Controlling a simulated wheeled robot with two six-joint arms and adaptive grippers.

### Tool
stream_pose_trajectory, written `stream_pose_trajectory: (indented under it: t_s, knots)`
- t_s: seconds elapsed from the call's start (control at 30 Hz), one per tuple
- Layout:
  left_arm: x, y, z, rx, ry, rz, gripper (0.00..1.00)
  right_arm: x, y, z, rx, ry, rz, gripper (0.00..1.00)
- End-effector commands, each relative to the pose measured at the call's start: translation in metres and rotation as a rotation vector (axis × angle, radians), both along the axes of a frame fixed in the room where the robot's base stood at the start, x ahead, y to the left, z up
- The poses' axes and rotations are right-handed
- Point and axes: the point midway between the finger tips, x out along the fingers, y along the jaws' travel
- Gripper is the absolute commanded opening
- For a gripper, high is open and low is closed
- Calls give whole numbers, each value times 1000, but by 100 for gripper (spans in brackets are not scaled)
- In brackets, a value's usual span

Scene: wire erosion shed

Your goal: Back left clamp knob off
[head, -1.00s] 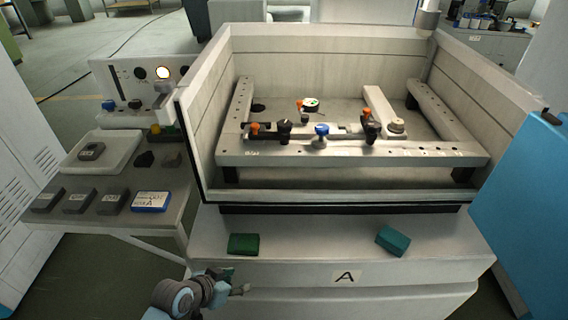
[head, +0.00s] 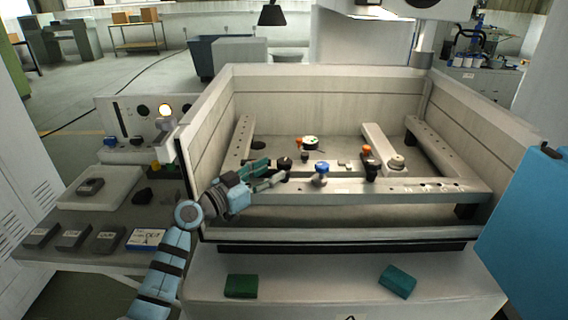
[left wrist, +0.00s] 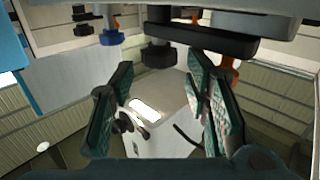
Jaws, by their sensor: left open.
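A black clamp knob (head: 284,163) stands at the left of the pale front bar inside the walled machine tank. My left gripper (head: 274,173) is open, with its fingers pointing right, close beside this knob. In the left wrist view the black knob (left wrist: 160,53) lies ahead, beyond the fingertips and roughly between them, with nothing held. An orange part (left wrist: 228,68) shows behind one finger there. A second black knob (head: 370,168), with an orange part above it, stands further right. A blue knob (head: 321,172) stands between the two. My right gripper is out of view.
The tank's front wall (head: 350,234) passes below my left arm, and the side wall (head: 205,140) rises to its left. A round dial (head: 310,142) sits behind the bar. Green blocks (head: 241,286) and (head: 397,281) lie on the front ledge. A grey side table (head: 95,258) holds several blocks.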

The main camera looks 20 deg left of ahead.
Motion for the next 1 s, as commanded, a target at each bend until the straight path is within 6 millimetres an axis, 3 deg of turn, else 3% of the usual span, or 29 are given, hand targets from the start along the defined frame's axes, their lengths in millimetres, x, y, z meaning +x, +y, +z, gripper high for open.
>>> stream_pose_trajectory:
  t_s: [0.3,0.67,0.9,1.0]
  knots:
    - [45,-26,-1,0,1,0,43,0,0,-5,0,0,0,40]
    - [52,-31,-1,1,2,-1,43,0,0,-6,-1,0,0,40]
    - [52,-31,-1,1,2,0,6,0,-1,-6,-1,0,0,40]
    - [52,-31,-1,1,2,1,6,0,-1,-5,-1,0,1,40]
